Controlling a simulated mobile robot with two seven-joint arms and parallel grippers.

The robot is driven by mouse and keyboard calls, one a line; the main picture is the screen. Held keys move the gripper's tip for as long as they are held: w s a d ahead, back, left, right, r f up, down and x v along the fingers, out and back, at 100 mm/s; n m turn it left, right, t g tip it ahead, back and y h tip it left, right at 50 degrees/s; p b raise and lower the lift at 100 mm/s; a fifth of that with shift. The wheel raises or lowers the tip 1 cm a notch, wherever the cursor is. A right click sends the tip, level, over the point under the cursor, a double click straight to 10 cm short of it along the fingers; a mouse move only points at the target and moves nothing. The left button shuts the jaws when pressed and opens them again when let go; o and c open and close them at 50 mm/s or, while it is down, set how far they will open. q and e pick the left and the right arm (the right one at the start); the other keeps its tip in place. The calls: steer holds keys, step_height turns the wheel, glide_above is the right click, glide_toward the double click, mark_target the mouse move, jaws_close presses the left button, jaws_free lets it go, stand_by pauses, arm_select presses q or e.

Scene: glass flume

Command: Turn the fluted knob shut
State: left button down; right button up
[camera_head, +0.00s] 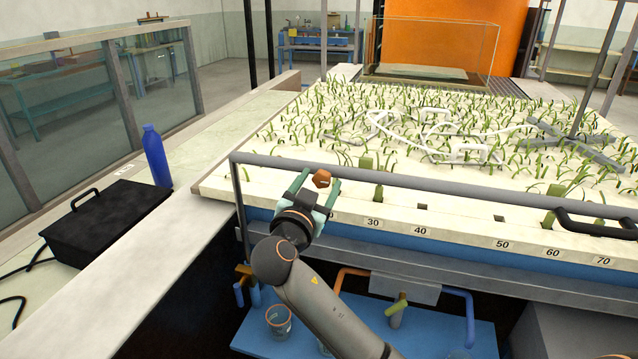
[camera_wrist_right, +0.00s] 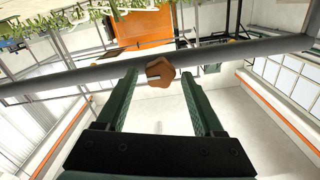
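The fluted knob (camera_head: 322,178) is a small brown-orange lobed knob by the rail at the tank's near left side. In the right wrist view the knob (camera_wrist_right: 160,73) shows a slot in its face and sits in front of the grey rail. My right gripper (camera_head: 318,181) is open, with its green fingertips (camera_wrist_right: 157,77) one on each side of the knob. In the wrist view a gap shows between the knob and each finger, so it is not gripped. My left gripper is not in view.
The grey rail (camera_head: 420,183) runs along the tank's numbered near edge. A blue bottle (camera_head: 157,157) and a black case (camera_head: 105,225) stand on the left ledge. Below, a blue shelf (camera_head: 350,318) holds a glass beaker (camera_head: 279,321) and pipes. Grass-like strips cover the pale bed.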

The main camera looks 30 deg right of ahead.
jaws_close()
stand_by(0.3)
steer(key=shift+n, duration=0.4)
steer(key=n, duration=0.2)
steer(key=shift+n+b, duration=0.35)
steer(key=shift+n, duration=0.05)
steer(key=n, duration=0.5)
steer(key=shift+w, duration=0.1)
steer(key=n, duration=0.5)
steer(key=shift+p, duration=0.3)
steer(key=shift+f+n, duration=0.1)
steer(key=shift+n, duration=1.9)
